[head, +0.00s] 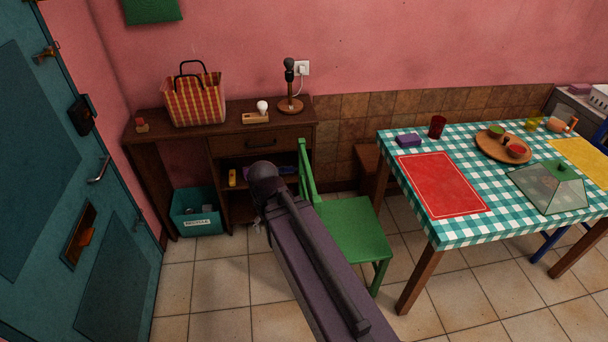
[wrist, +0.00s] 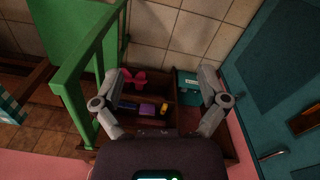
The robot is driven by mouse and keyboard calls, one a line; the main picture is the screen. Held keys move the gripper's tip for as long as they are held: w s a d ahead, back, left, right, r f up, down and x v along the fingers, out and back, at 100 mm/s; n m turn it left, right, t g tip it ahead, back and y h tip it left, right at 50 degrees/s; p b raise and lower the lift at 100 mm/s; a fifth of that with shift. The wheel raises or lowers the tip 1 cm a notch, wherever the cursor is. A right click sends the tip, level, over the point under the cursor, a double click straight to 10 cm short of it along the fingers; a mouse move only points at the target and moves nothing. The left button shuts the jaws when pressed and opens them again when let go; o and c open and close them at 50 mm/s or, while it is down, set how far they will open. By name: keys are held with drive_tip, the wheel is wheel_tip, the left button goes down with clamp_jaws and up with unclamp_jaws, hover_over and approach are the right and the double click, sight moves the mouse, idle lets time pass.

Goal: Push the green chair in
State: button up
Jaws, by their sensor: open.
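The green chair (head: 352,230) stands left of the table, its backrest on the left and its seat facing the table. The seat lies mostly outside the table's left edge. In the wrist view the slatted green backrest (wrist: 88,75) is on the left, close beside one finger of my gripper (wrist: 160,76); I cannot tell whether they touch. My gripper is open with nothing between its fingers. In the head view my arm hides the gripper and part of the chair. The table (head: 462,236) has a green checked cloth.
A wooden desk (head: 180,138) with open shelves stands against the wall, holding a checked basket (head: 195,100). A teal recycling bin (head: 197,212) is on the floor beneath it. A wooden stool (head: 368,158) is behind the chair. Tiled floor is clear near the teal door (head: 70,190).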

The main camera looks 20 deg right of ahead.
drive_tip(key=w+d+f+h+b, duration=0.2)
drive_tip(key=w+d+f+b, duration=0.1)
drive_tip(key=d+f+b, duration=0.1)
drive_tip(key=n+t+h+b, duration=0.1)
drive_tip(key=t+h+b, duration=0.1)
drive_tip(key=h+b, duration=1.85)
approach(307, 172)
drive_tip(key=a+y+b, duration=0.1)
drive_tip(key=w+a+r+y+b, duration=0.1)
drive_tip(key=y+b, duration=0.1)
drive_tip(key=w+a+y+b, duration=0.1)
drive_tip(key=shift+r+y+b, duration=0.2)
drive_tip(key=shift+y+b, duration=0.1)
drive_tip(key=shift+y, duration=0.05)
drive_tip(key=shift+d, duration=0.1)
drive_tip(key=d, duration=0.4)
drive_tip(key=w+d, duration=0.1)
drive_tip(key=d, duration=0.8)
drive_tip(key=shift+w+d, duration=0.2)
drive_tip(key=shift+w, duration=0.05)
